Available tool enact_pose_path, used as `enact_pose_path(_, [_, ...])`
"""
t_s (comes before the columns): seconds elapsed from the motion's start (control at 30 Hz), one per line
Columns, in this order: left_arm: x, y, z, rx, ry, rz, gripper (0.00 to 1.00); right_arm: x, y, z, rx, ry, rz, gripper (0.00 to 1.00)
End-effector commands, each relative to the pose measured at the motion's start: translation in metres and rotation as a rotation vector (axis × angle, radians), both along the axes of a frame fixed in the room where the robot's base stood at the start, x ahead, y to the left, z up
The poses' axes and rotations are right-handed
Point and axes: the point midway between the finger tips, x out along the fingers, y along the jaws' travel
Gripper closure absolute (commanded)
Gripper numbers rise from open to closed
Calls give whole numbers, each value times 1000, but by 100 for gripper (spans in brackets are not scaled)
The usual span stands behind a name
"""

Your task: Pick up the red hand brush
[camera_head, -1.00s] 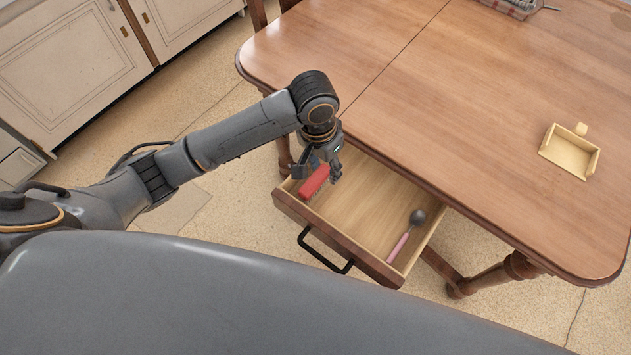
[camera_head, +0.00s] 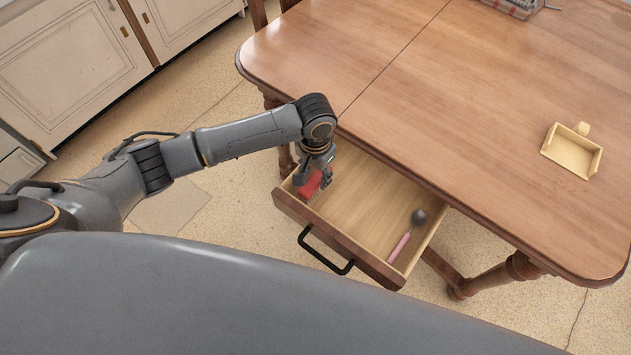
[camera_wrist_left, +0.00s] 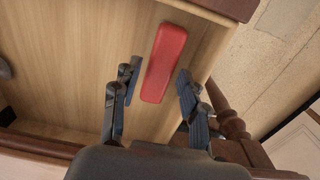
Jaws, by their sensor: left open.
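The red hand brush (camera_head: 311,186) is in the left end of the open drawer (camera_head: 362,212), partly hidden by my left gripper (camera_head: 313,180) in the head view. In the left wrist view the brush's red back (camera_wrist_left: 164,63) lies lengthwise between the fingers. The left gripper (camera_wrist_left: 157,85) is open, one finger on each side of the brush, with visible gaps to both. The brush's bristles are mostly hidden. My right gripper is in neither view.
A spoon-like tool with a pink handle (camera_head: 399,247) lies in the drawer's right part. The drawer's black handle (camera_head: 325,252) sticks out in front. The wooden table top (camera_head: 440,110) overhangs the drawer's back. A yellow dustpan-like tray (camera_head: 571,151) stands on the table.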

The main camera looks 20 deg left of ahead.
Motion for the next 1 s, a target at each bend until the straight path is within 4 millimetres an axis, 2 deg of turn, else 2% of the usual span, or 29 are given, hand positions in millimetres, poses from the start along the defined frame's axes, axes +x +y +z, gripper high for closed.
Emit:
enact_pose_path(0.1, [-2, 3, -20, 3, 1, 1, 57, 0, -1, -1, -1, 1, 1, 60])
enact_pose_path(0.2, [-1, 2, -32, 0, 0, 1, 57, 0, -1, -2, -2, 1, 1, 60])
enact_pose_path(0.5, [-1, 2, -38, 1, -1, 0, 57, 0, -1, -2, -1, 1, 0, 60])
enact_pose_path(0.53, [-1, 2, -38, 1, -1, 0, 59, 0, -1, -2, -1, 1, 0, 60])
enact_pose_path(0.57, [-1, 2, -38, 1, -1, 0, 65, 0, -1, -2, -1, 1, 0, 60])
enact_pose_path(0.73, [-1, 2, -38, 1, 0, 0, 99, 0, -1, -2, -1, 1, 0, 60])
enact_pose_path(1.0, [-1, 2, -37, 1, -1, 0, 100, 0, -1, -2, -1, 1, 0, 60])
